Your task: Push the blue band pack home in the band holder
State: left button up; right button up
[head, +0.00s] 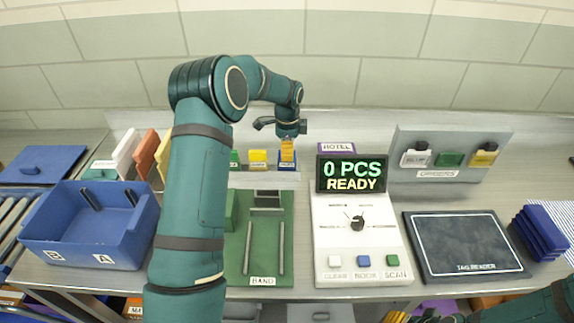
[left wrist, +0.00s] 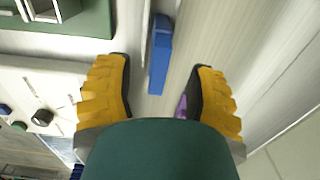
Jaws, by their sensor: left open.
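The blue band pack (left wrist: 159,60) shows in the left wrist view as a narrow upright slab between my open fingers, with a gap on each side. In the head view only a little of it (head: 287,163) shows below the fingers. My left gripper (head: 288,153) points down over the right end of the band holder (head: 262,179), a pale rack at the back of the table. In the wrist view its yellow-padded fingers (left wrist: 160,65) are apart. How deep the pack sits is hidden. My right arm is at the bottom right, its gripper mostly cut off.
A yellow pack (head: 258,157) and a green pack (head: 234,159) stand left of the blue one. A console (head: 352,215) reading "0 PCS READY" is right of the green BAND board (head: 265,245). A blue bin (head: 85,245) is at left. The wall is close behind.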

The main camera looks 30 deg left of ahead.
pick_arm(q)
jog(key=shift+s+f, duration=0.1)
jog(key=shift+f, duration=2.6)
grip_shut()
